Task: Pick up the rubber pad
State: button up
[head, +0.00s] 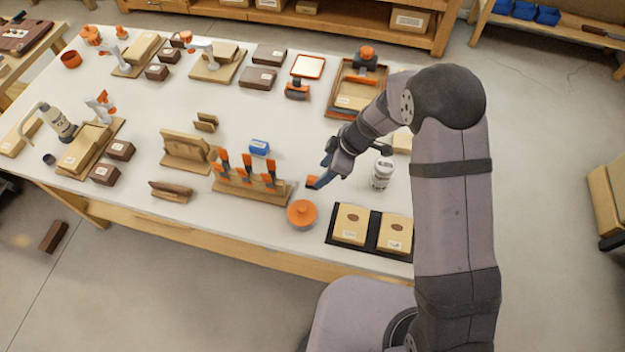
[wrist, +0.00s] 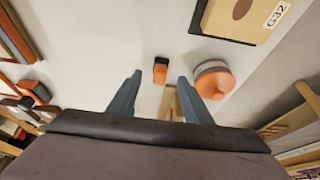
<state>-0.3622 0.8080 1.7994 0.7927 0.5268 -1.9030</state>
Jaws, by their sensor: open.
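A small block, orange with a black end, appears to be the rubber pad (wrist: 160,70). It lies on the white bench top. In the wrist view my gripper (wrist: 160,77) is open, and the pad shows between the two blue-grey fingertips. I see no contact; the pad seems to lie below the tips.
An orange round knob-like piece (head: 301,213) stands close by. A wooden rack with orange-handled tools (head: 250,188) is to the left, with a blue block (head: 259,147) behind it. A white jar (head: 381,173) and a black tray (head: 371,250) with tan boxes are to the right.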

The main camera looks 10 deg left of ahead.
aim_at(315, 178)
jog(key=shift+a+f, duration=0.2)
jog(key=shift+f, duration=0.25)
jog(key=shift+s+a+f+p, duration=0.1)
jog(key=shift+a+f+p, duration=0.8)
jog(key=shift+p, duration=0.4)
jog(key=shift+p+x, duration=0.4)
jog(key=shift+x, duration=1)
jog(key=shift+d, duration=0.15)
jog(key=c, duration=1.1)
